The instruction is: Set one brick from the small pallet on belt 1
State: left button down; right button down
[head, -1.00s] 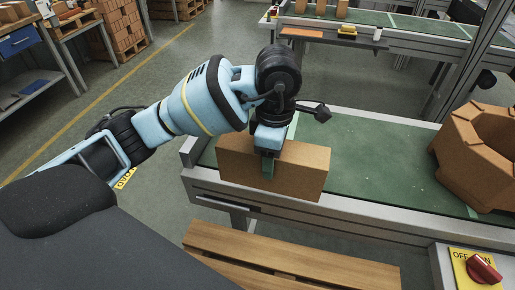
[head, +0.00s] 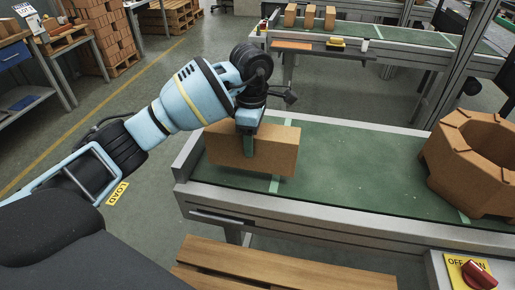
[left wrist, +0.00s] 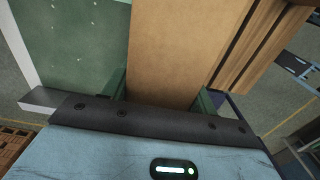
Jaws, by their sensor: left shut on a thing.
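My left gripper (head: 249,146) is shut on an orange-brown brick (head: 278,152), gripping it from above across its thickness. The brick is upright on its long side, over the left end of the green belt (head: 340,165). I cannot tell whether its underside touches the belt. In the left wrist view, the brick (left wrist: 172,45) sits between the two green fingers of the gripper (left wrist: 162,92), with the belt (left wrist: 75,40) to its left. A wooden pallet (head: 285,268) lies low in front of the conveyor; its visible slats are bare. My right gripper is out of view.
A red rotary switch (head: 478,274) is at lower right. Another conveyor (head: 390,48) with several bricks is behind. The belt between brick and ring is clear.

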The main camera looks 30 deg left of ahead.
pick_arm(q)
jog(key=shift+w+a, duration=1.1)
jog(key=shift+w, duration=0.3)
jog(key=shift+w+a+f, duration=0.15)
jog(key=shift+f, duration=0.75)
jog(key=shift+w+a+f, duration=0.15)
jog(key=shift+f, duration=0.7)
jog(key=shift+f, duration=0.15)
jog(key=shift+c, duration=2.2)
grip_release()
jog(key=shift+s+f, duration=0.1)
jog(key=shift+f, duration=0.05)
